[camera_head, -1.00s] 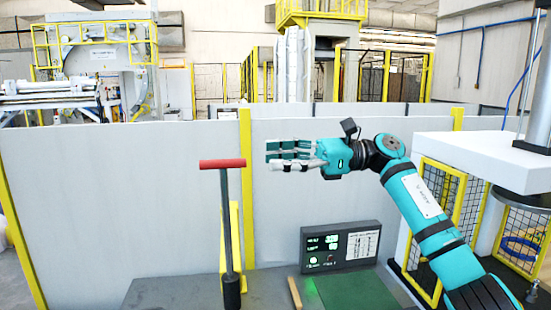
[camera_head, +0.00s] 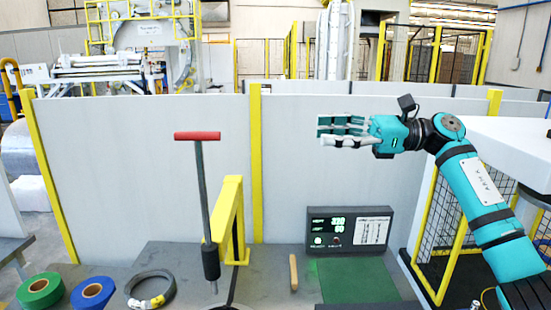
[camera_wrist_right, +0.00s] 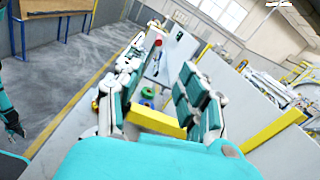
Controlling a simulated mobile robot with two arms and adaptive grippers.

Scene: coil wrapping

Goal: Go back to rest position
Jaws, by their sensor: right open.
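My right gripper (camera_head: 345,131) is raised above the table at the right of the head view, its fingers pointing left. It is open and empty, in front of the grey panel wall. In the right wrist view its two finger groups (camera_wrist_right: 160,100) stand apart with nothing between them. A teal shape at the left edge of the right wrist view may be another part of my body. My left gripper does not show in the head view.
The table (camera_head: 170,258) holds a red-handled tool (camera_head: 203,190), a yellow stand (camera_head: 229,215), a display box (camera_head: 349,231), a green mat (camera_head: 350,282), a wooden stick (camera_head: 293,272), a green roll (camera_head: 40,290), a blue roll (camera_head: 92,293) and a dark coil (camera_head: 150,289). A white surface (camera_head: 510,140) stands right.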

